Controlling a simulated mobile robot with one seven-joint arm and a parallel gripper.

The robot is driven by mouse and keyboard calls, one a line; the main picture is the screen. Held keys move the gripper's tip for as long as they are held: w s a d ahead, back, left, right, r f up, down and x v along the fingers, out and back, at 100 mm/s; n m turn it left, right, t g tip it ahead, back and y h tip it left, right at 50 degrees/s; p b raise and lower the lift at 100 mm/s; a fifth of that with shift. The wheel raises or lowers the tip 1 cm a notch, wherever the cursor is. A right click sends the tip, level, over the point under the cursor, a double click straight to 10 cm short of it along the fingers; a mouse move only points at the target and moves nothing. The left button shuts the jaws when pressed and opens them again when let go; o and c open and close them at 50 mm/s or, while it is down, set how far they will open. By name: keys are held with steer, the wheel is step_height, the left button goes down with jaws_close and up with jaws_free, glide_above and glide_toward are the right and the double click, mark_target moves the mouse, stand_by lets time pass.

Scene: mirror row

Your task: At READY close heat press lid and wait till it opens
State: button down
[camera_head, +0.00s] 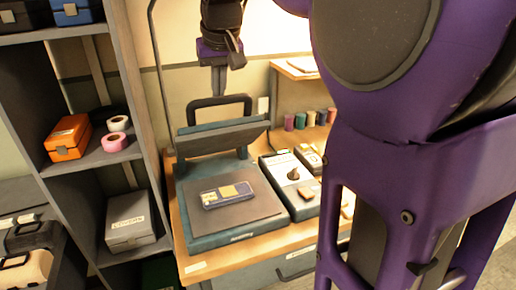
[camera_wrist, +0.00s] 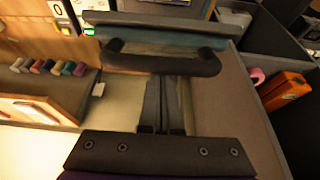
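The heat press (camera_head: 205,230) stands on a wooden bench, its lid (camera_head: 225,137) raised and tilted back. The lid's dark bar handle (camera_head: 220,101) is at its top; it also shows in the wrist view (camera_wrist: 165,64). A dark blue piece with a tan patch (camera_head: 228,195) lies on the lower plate. My gripper (camera_head: 219,88) points down just above and behind the handle. Its fingers (camera_wrist: 165,85) look closed together with nothing between them, tips at the handle bar. I cannot tell whether they touch it. A small green light (camera_wrist: 88,31) shows in the wrist view; no word is readable.
A shelf at left holds an orange box (camera_head: 68,138), tape rolls (camera_head: 115,141) and a grey box (camera_head: 130,220). My arm hides the right side.

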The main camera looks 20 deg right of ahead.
steer(key=shift+s+f, duration=0.15)
steer(key=shift+s, duration=0.15)
steer(key=shift+s+f, duration=1.2)
steer(key=shift+s, duration=0.25)
